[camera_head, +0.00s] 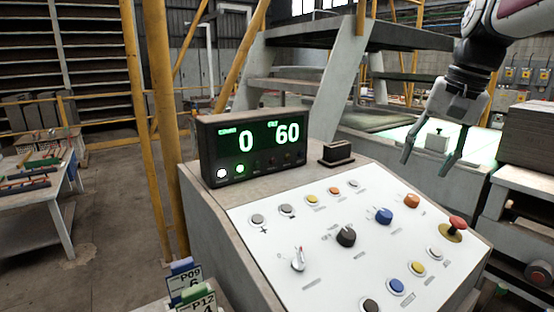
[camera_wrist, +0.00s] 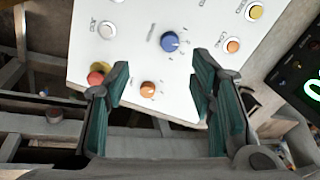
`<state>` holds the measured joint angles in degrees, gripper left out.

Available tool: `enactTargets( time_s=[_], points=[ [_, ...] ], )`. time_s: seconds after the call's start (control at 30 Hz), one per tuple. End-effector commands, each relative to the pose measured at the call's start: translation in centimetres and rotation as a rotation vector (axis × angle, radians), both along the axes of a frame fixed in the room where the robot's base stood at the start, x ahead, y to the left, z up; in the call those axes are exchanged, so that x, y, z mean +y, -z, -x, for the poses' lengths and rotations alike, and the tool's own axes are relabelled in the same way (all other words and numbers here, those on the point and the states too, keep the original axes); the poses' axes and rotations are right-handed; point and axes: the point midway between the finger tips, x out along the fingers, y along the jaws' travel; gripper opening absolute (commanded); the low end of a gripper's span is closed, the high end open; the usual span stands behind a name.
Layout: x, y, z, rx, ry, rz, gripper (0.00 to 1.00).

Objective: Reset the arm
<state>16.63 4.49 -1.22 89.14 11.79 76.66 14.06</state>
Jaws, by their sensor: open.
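My gripper (camera_head: 428,160) is at the upper right of the head view, raised above and behind the right part of the control panel (camera_head: 262,232). It is open, with its two fingers spread and nothing between them. In the wrist view my gripper (camera_wrist: 158,95) frames part of the panel's white face (camera_wrist: 130,45). An orange button (camera_wrist: 148,89) and a blue knob (camera_wrist: 169,41) appear between or just beyond the fingers there. The fingers look apart from the panel. My arm comes in from the upper right corner of the head view.
A display box (camera_head: 255,146) reading 0 and 60 stands at the panel's back left. A red mushroom button (camera_head: 456,225) sits at the panel's right. Yellow posts (camera_head: 147,130) rise at the left. A table (camera_head: 45,190) stands far left. Grey blocks (camera_head: 525,140) are stacked at the right.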

Motion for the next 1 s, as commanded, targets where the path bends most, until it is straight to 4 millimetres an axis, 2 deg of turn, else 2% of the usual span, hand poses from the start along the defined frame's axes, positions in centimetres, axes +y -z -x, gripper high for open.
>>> enactTargets(
  time_s=[0.03, 0.27, 0.5, 0.6, 0.7, 0.8, 1.0],
  points=[
    [1.4, -0.1, 2.0, -0.015, -0.036, 0.021, 0.5],
    [5.5, 1.7, 10.2, -0.075, -0.197, 0.123, 0.5],
    [8.2, 6.0, 18.6, -0.144, -0.374, 0.229, 0.5],
    [8.8, 8.2, 21.4, -0.17, -0.439, 0.268, 0.5],
    [9.1, 10.0, 23.4, -0.189, -0.489, 0.295, 0.5],
    [9.2, 11.2, 24.5, -0.2, -0.519, 0.313, 0.5],
    [9.2, 11.8, 25.1, -0.205, -0.534, 0.32, 0.5]
  ],
)
